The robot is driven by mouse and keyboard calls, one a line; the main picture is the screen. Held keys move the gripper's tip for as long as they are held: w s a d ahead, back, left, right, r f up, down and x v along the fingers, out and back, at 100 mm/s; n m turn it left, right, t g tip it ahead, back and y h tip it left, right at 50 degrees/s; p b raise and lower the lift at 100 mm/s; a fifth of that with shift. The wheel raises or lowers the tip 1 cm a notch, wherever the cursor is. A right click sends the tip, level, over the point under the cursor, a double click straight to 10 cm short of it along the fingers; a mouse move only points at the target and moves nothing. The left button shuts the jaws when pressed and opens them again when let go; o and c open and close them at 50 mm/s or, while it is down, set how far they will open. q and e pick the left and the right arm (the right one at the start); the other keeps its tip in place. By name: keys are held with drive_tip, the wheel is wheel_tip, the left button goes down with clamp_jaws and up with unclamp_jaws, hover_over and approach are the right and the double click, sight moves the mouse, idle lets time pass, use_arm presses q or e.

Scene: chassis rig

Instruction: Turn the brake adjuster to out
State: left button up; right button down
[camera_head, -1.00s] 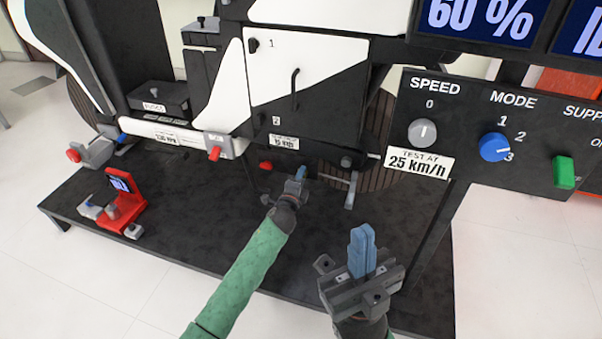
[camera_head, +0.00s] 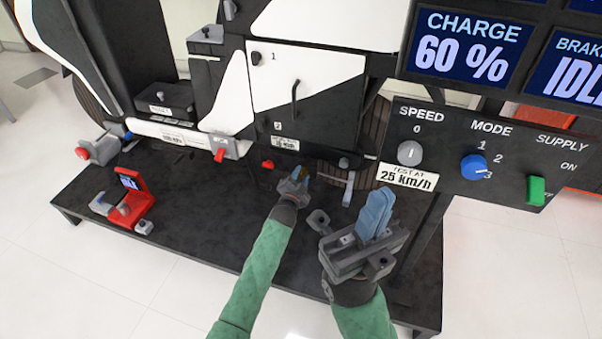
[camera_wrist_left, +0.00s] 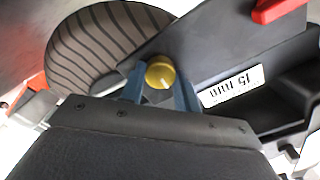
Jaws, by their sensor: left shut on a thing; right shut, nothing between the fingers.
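A round yellow knob (camera_wrist_left: 160,73), which I take for the brake adjuster, sits between the blue fingers of my left gripper (camera_wrist_left: 160,85) in the left wrist view. The fingers are shut on its two sides. I cannot read which way the knob is turned. In the head view my left gripper (camera_head: 303,176) is low under the chassis, by the striped wheel, and mostly hides the knob. My right gripper (camera_head: 376,216) is shut and empty, its blue fingers together pointing up, in front of the platform's right part.
A control panel (camera_head: 460,200) with SPEED, MODE and SUPPLY controls is at the right, under a display reading 60 % (camera_head: 465,52). A red lever (camera_head: 219,155) and a red-and-grey device (camera_head: 130,202) are at the left.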

use_arm(q)
drive_tip(key=shift+a+n, duration=0.1)
drive_tip(key=shift+n, duration=0.3)
drive_tip(key=o, duration=1)
drive_tip(key=shift+f, duration=0.1)
drive_tip(key=shift+c, duration=0.2)
drive_tip(key=p+v, duration=0.2)
drive_tip(key=v, duration=0.5)
drive_tip(key=shift+s, duration=0.35)
